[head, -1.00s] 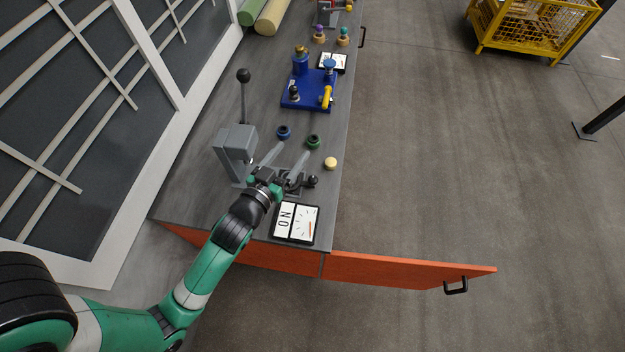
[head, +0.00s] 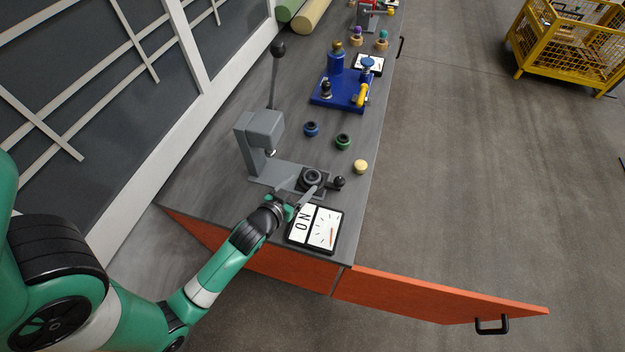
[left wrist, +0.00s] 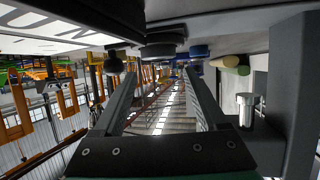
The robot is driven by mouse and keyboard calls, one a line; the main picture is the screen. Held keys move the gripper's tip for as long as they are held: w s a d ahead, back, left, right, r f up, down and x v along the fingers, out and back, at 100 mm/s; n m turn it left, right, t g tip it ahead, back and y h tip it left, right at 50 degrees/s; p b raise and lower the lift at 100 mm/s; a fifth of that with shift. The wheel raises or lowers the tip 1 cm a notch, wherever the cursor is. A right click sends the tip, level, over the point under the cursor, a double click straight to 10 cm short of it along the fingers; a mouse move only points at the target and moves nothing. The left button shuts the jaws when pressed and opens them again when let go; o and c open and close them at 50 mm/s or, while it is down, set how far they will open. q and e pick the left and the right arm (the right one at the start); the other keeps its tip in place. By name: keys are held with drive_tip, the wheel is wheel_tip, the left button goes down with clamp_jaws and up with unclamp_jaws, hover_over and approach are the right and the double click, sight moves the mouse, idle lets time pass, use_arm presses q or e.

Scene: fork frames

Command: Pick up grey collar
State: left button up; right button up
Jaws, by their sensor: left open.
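The grey collar (head: 312,177) is a dark ring sitting on the base of the grey lever press (head: 262,135), at the base's right end. My left gripper (head: 298,190) is just in front of and left of the collar in the head view, with its two fingers spread and nothing between them. In the left wrist view the open fingers (left wrist: 158,78) frame an empty gap. A dark round part, probably the collar (left wrist: 165,39), shows beyond them near the top. My right gripper is not in view.
A black ball knob (head: 339,182) stands right of the collar. Blue (head: 311,129), green (head: 343,142) and yellow (head: 361,167) small parts lie behind. A blue fixture (head: 342,92) stands farther back. An orange door (head: 430,297) hangs open.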

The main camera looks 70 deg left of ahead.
sight(312, 176)
use_arm(q)
drive_tip(key=b+x, duration=0.1)
drive_tip(key=x, duration=0.1)
drive_tip(key=b+x, duration=0.1)
drive_tip(key=x, duration=0.2)
drive_tip(key=shift+w+f, duration=0.15)
drive_tip(key=shift+f, duration=0.25)
drive_tip(key=shift+w+a, duration=0.1)
drive_tip(key=shift+r, duration=0.1)
clamp_jaws()
